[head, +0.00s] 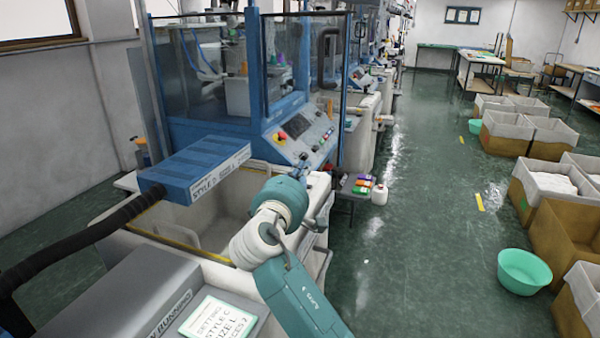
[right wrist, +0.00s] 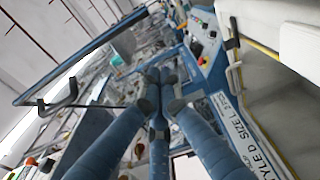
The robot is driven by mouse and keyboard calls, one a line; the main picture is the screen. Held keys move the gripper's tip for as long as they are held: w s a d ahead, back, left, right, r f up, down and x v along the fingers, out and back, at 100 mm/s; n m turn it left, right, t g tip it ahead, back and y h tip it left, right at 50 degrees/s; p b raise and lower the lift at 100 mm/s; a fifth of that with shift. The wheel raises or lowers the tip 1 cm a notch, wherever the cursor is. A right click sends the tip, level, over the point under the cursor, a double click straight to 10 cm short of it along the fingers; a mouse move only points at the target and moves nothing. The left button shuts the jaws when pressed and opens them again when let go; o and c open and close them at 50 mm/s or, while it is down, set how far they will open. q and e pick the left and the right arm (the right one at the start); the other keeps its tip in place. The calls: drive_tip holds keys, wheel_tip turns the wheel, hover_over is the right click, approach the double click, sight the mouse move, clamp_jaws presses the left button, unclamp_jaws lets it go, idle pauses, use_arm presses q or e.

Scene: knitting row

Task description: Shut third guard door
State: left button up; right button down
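A clear guard door (head: 305,65) with a thin dark frame stands on the nearest blue machine, to the right of its enclosure. It looks swung out towards the aisle. A black bow-shaped handle (head: 328,58) is on it. In the right wrist view, a blue-framed panel (right wrist: 85,62) with a dark handle (right wrist: 58,102) is at upper left. My right gripper (head: 303,160) is in front of the control panel, below the handle and apart from it. Its fingers (right wrist: 160,78) come together with nothing between them. My left gripper is not in view.
A blue box marked Style D (head: 195,170) juts out left of my right arm, above a pale bin. The control panel (head: 300,130) is behind my gripper. A small stand with coloured boxes (head: 363,184) and a white jug (head: 379,194) is to the right. The aisle floor (head: 420,200) is clear.

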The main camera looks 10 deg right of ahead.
sight(325, 150)
drive_tip(key=shift+w+d+p, duration=0.55)
drive_tip(key=shift+w+d, duration=0.8)
drive_tip(key=shift+d, duration=0.2)
drive_tip(key=shift+w+d+p, duration=0.55)
drive_tip(key=shift+w+d, duration=0.75)
drive_tip(key=shift+d, duration=0.2)
